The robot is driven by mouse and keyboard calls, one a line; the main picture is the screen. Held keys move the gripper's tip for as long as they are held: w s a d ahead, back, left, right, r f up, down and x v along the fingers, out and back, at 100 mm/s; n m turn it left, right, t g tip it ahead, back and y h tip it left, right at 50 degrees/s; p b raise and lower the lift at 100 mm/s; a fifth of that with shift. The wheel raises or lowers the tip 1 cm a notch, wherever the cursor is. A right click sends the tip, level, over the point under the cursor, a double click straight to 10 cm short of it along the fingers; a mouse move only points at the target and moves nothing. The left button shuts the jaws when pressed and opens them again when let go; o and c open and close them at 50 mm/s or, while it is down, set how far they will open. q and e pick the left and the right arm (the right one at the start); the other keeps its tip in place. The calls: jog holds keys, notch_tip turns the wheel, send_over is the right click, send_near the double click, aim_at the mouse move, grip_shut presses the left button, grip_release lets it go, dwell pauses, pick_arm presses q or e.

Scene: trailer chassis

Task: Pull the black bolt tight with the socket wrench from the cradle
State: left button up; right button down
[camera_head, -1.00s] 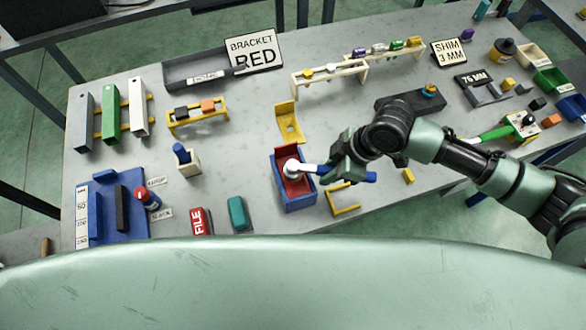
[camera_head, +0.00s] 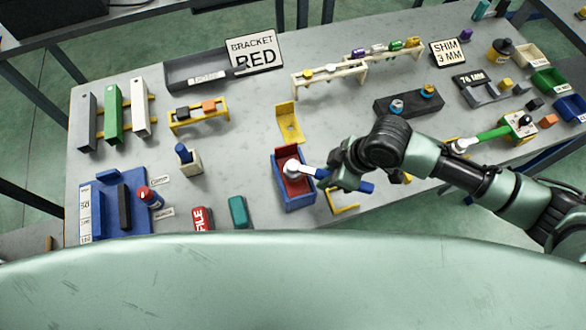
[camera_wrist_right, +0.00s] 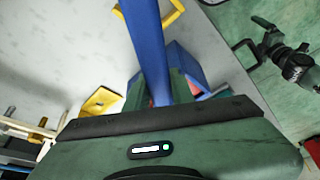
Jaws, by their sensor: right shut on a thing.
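The socket wrench has a pale head (camera_head: 291,167) inside a blue box with a red inside (camera_head: 294,200), and a blue handle (camera_head: 366,187) pointing right. My right gripper (camera_head: 336,178) is shut around the handle; in the right wrist view the blue handle (camera_wrist_right: 150,45) runs between its fingers. The head covers whatever is beneath it, so I cannot make out the black bolt. A yellow frame (camera_head: 347,208), perhaps the cradle, stands empty just right of the box. A dark grey gripper, seemingly my left (camera_wrist_right: 270,35), shows in the right wrist view; its jaws are unclear.
A yellow angle bracket (camera_head: 289,125) stands behind the box. A green-handled tool (camera_head: 493,132) lies to the right, near my right arm. A dark block (camera_head: 408,102) with small pieces is behind the arm. A teal block (camera_head: 238,212) lies left of the box.

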jog(key=shift+w+r+n, duration=0.15)
jog(key=shift+w+n, duration=0.1)
jog(key=shift+n, duration=0.05)
jog(key=shift+r, duration=2.9)
jog(key=w+d+r+m+t+h+b, duration=0.2)
jog(key=w+d+m+b, duration=0.4)
jog(key=d+m+b, duration=0.5)
jog(key=m+t+h+b, duration=0.1)
jog(key=m+h+b, duration=0.1)
jog(key=m+b, duration=0.1)
jog(key=shift+w+m, duration=0.15)
jog(key=shift+m, duration=0.35)
jog(key=shift+r, duration=0.1)
